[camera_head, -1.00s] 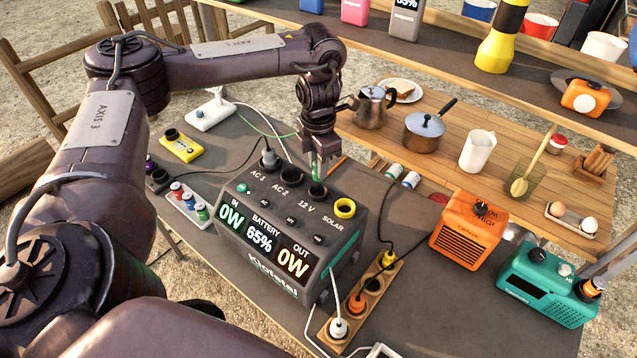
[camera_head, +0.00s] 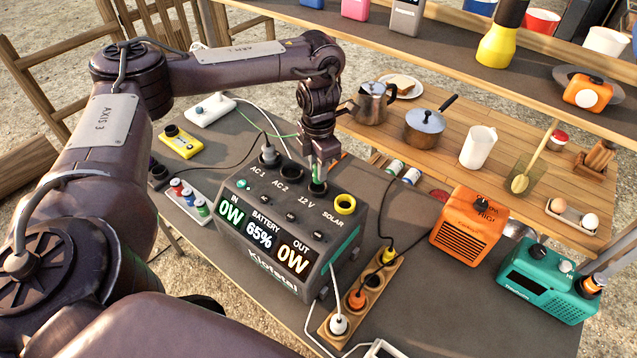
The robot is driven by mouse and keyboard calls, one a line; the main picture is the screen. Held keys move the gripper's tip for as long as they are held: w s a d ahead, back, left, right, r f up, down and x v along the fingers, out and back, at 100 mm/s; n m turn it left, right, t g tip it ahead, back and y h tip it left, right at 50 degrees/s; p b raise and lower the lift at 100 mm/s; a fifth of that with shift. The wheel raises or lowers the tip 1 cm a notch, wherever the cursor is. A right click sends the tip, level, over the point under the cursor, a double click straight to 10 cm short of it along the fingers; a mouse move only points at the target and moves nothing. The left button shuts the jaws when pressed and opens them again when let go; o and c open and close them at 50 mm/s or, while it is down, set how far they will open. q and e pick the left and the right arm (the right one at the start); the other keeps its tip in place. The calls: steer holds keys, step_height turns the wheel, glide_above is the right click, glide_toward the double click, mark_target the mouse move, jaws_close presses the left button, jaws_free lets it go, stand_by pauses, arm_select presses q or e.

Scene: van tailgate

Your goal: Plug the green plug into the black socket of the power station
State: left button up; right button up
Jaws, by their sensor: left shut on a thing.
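The dark power station (camera_head: 292,220) stands on the grey table, its display reading 0W, 65% and 0W. A row of round sockets runs along its top. The AC 1 socket holds a grey plug (camera_head: 269,155); the black AC 2 socket (camera_head: 290,170) is empty. The solar socket (camera_head: 345,204) has a yellow ring. My left gripper (camera_head: 325,158) points down over the black 12 V socket (camera_head: 317,188), shut on the green plug (camera_head: 315,170). The plug is mostly hidden by the fingers, and its tip is at the socket mouth; I cannot tell whether it has entered. My right gripper is out of view.
A wooden power strip (camera_head: 357,300) with several plugs lies right of the station. An orange heater (camera_head: 466,228) and a teal radio (camera_head: 545,285) stand further right. A white device (camera_head: 210,109) and a yellow box (camera_head: 181,141) lie behind left. A thin green cable (camera_head: 268,133) runs to my gripper.

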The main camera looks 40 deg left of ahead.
arm_select(q)
steer(key=shift+f, duration=0.1)
stand_by(0.3)
steer(key=shift+f+b, duration=0.7)
steer(key=shift+f, duration=0.8)
steer(key=o, duration=1)
steer(key=shift+o, duration=0.2)
steer(key=shift+r, duration=0.1)
steer(key=shift+r, duration=0.35)
step_height(320, 180, up, 7)
steer(key=shift+f+p, duration=0.1)
steer(key=shift+p, duration=0.8)
